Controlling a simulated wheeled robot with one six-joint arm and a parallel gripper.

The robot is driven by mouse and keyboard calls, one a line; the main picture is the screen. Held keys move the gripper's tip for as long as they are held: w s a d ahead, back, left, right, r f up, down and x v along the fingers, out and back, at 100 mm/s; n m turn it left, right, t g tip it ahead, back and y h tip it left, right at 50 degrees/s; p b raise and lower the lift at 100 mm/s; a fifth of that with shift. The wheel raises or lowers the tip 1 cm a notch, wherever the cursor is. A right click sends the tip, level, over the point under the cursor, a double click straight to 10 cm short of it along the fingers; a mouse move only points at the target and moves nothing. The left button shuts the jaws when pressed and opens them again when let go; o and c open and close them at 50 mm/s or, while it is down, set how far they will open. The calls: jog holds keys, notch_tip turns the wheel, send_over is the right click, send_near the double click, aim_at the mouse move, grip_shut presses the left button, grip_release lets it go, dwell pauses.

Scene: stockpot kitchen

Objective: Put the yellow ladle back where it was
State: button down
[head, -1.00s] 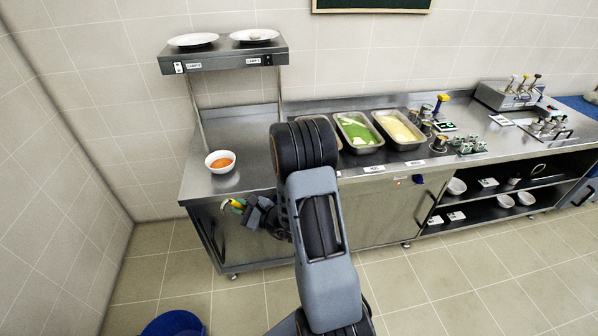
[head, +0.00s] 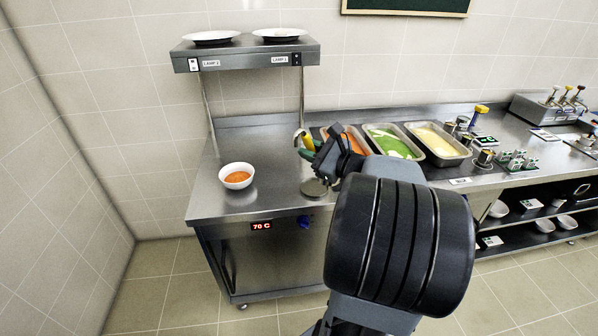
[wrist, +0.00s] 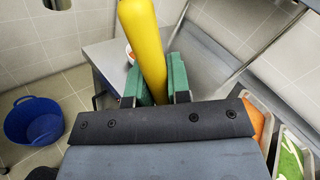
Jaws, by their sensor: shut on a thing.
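The yellow ladle shows in the wrist view as a thick yellow handle (wrist: 143,42) between the green finger pads of my gripper (wrist: 155,80). In the head view a small yellow part of the ladle (head: 307,141) shows at the fingertips of my gripper (head: 311,152). The gripper is shut on the handle, above the counter and just left of the pan of orange food (head: 345,136). The ladle's lower end is not clearly visible. A round grey metal disc (head: 314,188) shows below the gripper; I cannot tell whether it belongs to the ladle.
A white bowl of orange food (head: 237,177) stands on the counter (head: 215,207) to the left. Pans of green (head: 393,142) and cream food (head: 437,141) stand right. A lamp shelf (head: 245,54) overhangs the back. A blue bucket (wrist: 33,122) is on the floor.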

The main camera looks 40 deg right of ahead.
jog(key=w+d+f, duration=0.2)
jog(key=w+f, duration=0.7)
jog(key=f, duration=0.2)
jog(key=shift+w+p, duration=0.4)
jog(key=shift+f, duration=0.15)
jog(key=c, duration=1.5)
grip_release()
jog(key=shift+f, duration=0.15)
jog(key=o, duration=0.4)
